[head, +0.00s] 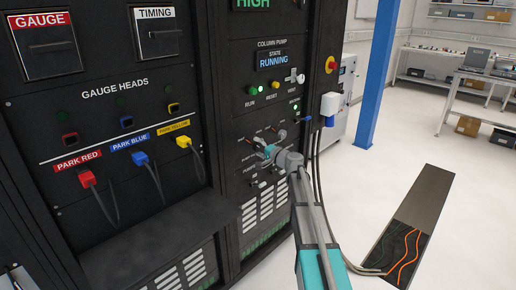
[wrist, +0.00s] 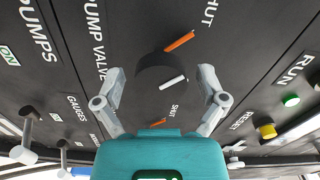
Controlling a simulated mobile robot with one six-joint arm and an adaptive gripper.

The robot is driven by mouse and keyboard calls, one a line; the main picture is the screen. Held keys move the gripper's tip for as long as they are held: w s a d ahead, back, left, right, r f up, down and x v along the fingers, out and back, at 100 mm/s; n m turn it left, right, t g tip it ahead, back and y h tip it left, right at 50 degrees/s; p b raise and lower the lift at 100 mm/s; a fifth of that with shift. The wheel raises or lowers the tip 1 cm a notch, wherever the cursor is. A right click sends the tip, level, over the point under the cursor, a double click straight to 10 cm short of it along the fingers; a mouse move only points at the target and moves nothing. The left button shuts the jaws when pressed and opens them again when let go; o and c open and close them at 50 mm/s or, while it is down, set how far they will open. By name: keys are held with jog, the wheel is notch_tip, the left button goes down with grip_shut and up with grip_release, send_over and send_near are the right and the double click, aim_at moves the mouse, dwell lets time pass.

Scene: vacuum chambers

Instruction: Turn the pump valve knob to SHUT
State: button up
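The pump valve knob (wrist: 152,72) is a dark round knob on the black panel in the wrist view, with a white bar on its face. An orange bar (wrist: 180,40) lies beside its upper right, on the side of a SHUT label (wrist: 208,12). The PUMP VALVE label is left of the knob. My gripper (wrist: 161,78) is open, one finger on each side of the knob; I cannot tell whether either touches it. In the head view my gripper (head: 268,152) is at the lower column pump panel and hides part of the knobs there.
A second orange bar (wrist: 157,122) and another SHUT label are close to my gripper's palm. The yellow RESET button (wrist: 267,131) and green RUN button (wrist: 290,100) are to the right. Toggle handles (wrist: 28,130) stick out at left. The state display (head: 273,60) reads RUNNING.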

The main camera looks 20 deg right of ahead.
jog(key=shift+s, duration=0.1)
dwell(0.3)
jog(key=v, duration=1.1)
jog(key=shift+s+d, duration=0.25)
jog(key=shift+s, duration=0.1)
jog(key=s+a+f+n+g+h, duration=0.3)
jog(key=s+a+f+g, duration=0.25)
jog(key=s, duration=0.45)
jog(key=s+a+f+n+g+h, duration=0.3)
jog(key=s+a+f+n+g, duration=0.15)
jog(key=s+a+f, duration=0.35)
jog(key=s+a+f+n+g+h, duration=0.25)
jog(key=s+f+g, duration=0.3)
jog(key=s, duration=0.55)
notch_tip(320, 180, up, 21)
jog(key=p, duration=2)
jog(key=shift+a+f, duration=0.25)
jog(key=shift+d+h, duration=0.1)
jog(key=shift+h, duration=0.15)
